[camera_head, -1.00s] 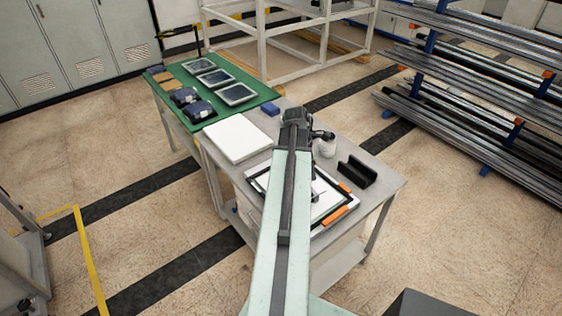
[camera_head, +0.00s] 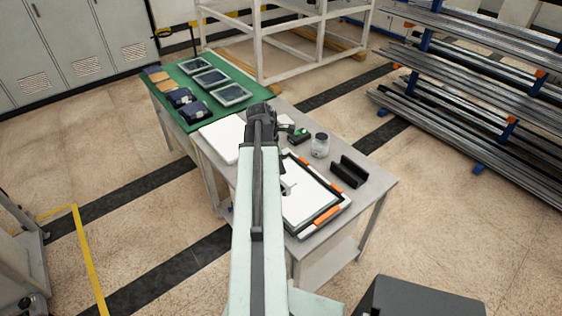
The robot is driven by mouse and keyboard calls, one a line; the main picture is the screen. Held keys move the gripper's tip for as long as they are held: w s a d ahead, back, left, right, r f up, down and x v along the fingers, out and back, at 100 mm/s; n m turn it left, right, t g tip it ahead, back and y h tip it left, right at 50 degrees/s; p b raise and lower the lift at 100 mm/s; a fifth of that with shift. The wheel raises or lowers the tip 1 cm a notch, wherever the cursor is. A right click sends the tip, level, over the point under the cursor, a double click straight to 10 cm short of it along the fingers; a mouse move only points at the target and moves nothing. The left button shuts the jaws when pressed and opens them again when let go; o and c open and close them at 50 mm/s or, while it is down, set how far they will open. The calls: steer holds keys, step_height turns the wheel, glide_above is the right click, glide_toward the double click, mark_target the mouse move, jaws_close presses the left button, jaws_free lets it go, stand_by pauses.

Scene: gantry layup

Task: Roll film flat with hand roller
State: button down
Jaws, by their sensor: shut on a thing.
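My gripper (camera_head: 283,126) is at the far end of my arm, above the table beyond the framed board. It is shut on a dark thing, seemingly the hand roller, mostly hidden by the wrist. The white film sheet (camera_head: 313,198) lies on a dark-framed board (camera_head: 332,213) with orange pieces at its edge. My arm covers the board's left side. A small pale grey piece (camera_head: 287,187) shows over the sheet. A black cradle (camera_head: 350,171) stands empty right of the board.
A jar with a dark lid (camera_head: 320,145) and a small green-and-black item (camera_head: 299,135) are close to my gripper. A white slab (camera_head: 220,137) lies left of it. A green mat (camera_head: 162,92) beyond holds several framed panels. Metal racks (camera_head: 480,110) stand at the right.

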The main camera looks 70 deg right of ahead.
mark_target(281, 177)
steer(key=shift+f+b, duration=2.5)
steer(key=shift+f, duration=0.2)
steer(key=shift+f+b, duration=0.35)
steer(key=s+d, duration=0.2)
steer(key=d, duration=0.1)
steer(key=shift+d, duration=0.2)
steer(key=shift+a, duration=0.1)
steer(key=shift+w+a, duration=0.5)
steer(key=shift+a, duration=0.35)
steer(key=shift+w+a, duration=0.5)
steer(key=shift+a, duration=0.3)
